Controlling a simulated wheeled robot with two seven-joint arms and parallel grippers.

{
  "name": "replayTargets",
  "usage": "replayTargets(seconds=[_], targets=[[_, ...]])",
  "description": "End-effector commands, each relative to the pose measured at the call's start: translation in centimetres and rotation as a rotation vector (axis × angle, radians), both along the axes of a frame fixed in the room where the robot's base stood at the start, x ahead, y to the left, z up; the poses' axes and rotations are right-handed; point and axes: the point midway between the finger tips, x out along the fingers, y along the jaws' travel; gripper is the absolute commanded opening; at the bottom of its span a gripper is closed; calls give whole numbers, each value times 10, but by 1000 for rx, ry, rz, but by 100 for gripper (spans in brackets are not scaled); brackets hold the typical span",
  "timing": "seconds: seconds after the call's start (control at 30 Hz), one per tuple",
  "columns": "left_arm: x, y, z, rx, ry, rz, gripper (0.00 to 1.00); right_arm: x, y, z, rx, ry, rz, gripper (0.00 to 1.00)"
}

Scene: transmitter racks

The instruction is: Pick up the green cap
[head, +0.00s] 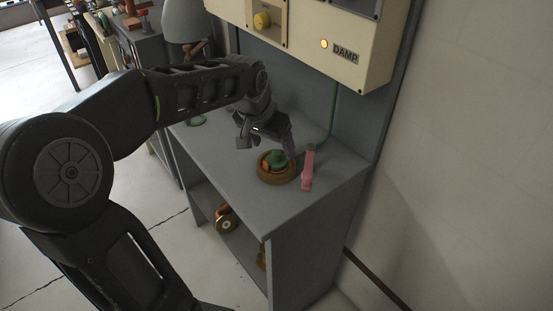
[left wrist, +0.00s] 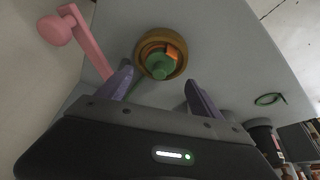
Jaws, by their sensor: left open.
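The green cap (head: 278,157) sits in a round brown bowl-like holder (head: 264,178) on the grey bench. An orange piece lies beside the cap inside the holder. In the left wrist view the green cap (left wrist: 159,65) shows just beyond and between the fingertips, with the brown holder (left wrist: 146,46) around it. My left gripper (head: 275,144) is open, with purple fingers, close to the holder at its far side. In the left wrist view nothing is between the fingers of the left gripper (left wrist: 158,82). My right gripper is not in view.
A pink tool (head: 308,170) lies right of the holder, close to it; it also shows in the left wrist view (left wrist: 85,40). A cream panel (head: 340,50) labelled DAMP overhangs the bench's back. The bench's front top (head: 235,200) is clear. A green ring (left wrist: 269,99) lies farther off.

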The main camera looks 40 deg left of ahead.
Motion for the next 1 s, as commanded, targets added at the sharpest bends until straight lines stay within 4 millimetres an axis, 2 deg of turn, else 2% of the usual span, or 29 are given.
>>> replayTargets(seconds=[0.23, 0.37, 1.0], targets=[[14, 0, -32, -2, 6, -2, 75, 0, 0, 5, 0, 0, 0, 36], [19, 1, -43, -1, 3, 0, 75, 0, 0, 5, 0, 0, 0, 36], [20, 1, -44, 0, 0, 0, 74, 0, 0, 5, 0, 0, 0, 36]])
